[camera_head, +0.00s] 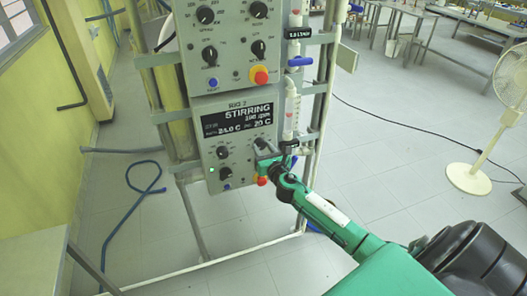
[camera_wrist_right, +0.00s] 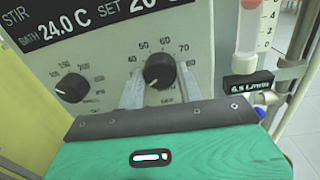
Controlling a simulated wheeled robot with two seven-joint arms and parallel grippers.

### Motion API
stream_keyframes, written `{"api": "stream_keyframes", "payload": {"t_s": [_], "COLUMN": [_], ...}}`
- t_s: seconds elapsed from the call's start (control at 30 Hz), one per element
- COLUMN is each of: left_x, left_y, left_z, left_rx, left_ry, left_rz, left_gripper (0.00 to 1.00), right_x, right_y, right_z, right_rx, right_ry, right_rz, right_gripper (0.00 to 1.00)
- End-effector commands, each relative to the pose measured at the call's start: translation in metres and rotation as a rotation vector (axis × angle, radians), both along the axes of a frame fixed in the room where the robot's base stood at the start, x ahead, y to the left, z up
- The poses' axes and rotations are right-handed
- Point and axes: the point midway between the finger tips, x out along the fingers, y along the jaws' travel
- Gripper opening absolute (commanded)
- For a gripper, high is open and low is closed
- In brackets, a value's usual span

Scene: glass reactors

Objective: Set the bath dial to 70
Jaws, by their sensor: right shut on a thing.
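The bath dial (camera_wrist_right: 158,70) is a round black knob on the grey control panel, with numbers from about 40 to 80 printed around its upper side in the right wrist view. My right gripper (camera_wrist_right: 160,84) has its two grey fingers on either side of the knob and is shut on it. In the head view my right gripper (camera_head: 266,155) covers most of the dial. The black display (camera_head: 238,121) reads STIRRING, 100 rpm, bath 24.0 C and set 20 C. The knob's exact pointer direction is hard to make out. My left gripper is not in view.
Another black knob (camera_wrist_right: 71,88) sits left of the dial. A red button (camera_head: 262,181) is just below my right gripper. A glass tube (camera_head: 291,112) stands beside the panel's right edge. A second control panel (camera_head: 228,45) is above. A fan (camera_head: 470,165) stands at the right.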

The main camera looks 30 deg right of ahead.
Motion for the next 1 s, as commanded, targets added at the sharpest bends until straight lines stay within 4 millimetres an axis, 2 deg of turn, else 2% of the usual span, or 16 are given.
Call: {"api": "stream_keyframes", "payload": {"t_s": [0.3, 1.0], "left_x": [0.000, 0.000], "left_y": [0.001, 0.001], "left_z": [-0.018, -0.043], "left_rx": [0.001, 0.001], "left_ry": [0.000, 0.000], "left_rz": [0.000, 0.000], "left_gripper": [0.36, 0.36], "right_x": [0.000, 0.000], "right_y": [0.000, 0.000], "right_z": [-0.003, -0.003], "right_rx": [0.293, 0.941], "right_ry": [-0.071, -0.228], "right_rz": [0.000, 0.000], "right_gripper": [0.14, 0.14]}}
